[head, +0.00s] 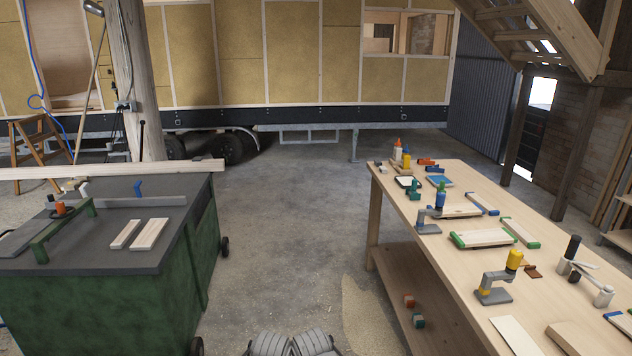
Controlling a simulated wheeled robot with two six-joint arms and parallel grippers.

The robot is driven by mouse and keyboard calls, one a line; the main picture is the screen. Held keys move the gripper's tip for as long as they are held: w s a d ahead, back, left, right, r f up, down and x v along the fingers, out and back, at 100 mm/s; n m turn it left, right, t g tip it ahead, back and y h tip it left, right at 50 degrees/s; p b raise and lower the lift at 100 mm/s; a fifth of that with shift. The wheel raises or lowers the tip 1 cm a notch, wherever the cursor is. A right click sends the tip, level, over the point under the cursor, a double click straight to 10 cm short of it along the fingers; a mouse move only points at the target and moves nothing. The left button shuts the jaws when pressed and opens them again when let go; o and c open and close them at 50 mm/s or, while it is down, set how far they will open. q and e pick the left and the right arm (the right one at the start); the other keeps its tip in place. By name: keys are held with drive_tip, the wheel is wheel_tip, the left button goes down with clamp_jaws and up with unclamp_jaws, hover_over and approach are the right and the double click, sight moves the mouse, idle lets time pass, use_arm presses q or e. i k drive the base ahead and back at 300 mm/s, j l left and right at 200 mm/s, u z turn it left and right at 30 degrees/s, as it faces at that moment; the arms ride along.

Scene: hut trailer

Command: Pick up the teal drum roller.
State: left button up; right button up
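A small teal object (414,190) stands on the long wooden table at the right, towards its far end. It is the best match for the teal drum roller, but it is too small to make out its shape surely. A second teal piece (418,321) lies on the table's lower shelf beside a reddish block; I cannot tell what it is. Neither of my grippers can be made out in the head view. Only grey ribbed parts of mine show at the bottom centre, well away from both teal things.
The wooden table (470,193) holds bottles, clamps, framed boards and a yellow-topped grey tool (498,282). A green cart (95,300) with a dark top carries boards and tools at the left. The concrete floor (290,220) between them is clear. A trailer hut stands behind.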

sight(412, 191)
drive_tip(key=i+j+z, duration=0.1)
drive_tip(key=i, duration=1.7)
drive_tip(key=i+l+z, duration=0.1)
drive_tip(key=i+z, duration=0.2)
drive_tip(key=i, duration=0.2)
drive_tip(key=i+z, duration=0.3)
drive_tip(key=i, duration=0.2)
drive_tip(key=i+j+z, duration=0.25)
drive_tip(key=i, duration=0.25)
drive_tip(key=i+j+z, duration=0.15)
drive_tip(key=i+z, duration=0.15)
drive_tip(key=i, duration=0.2)
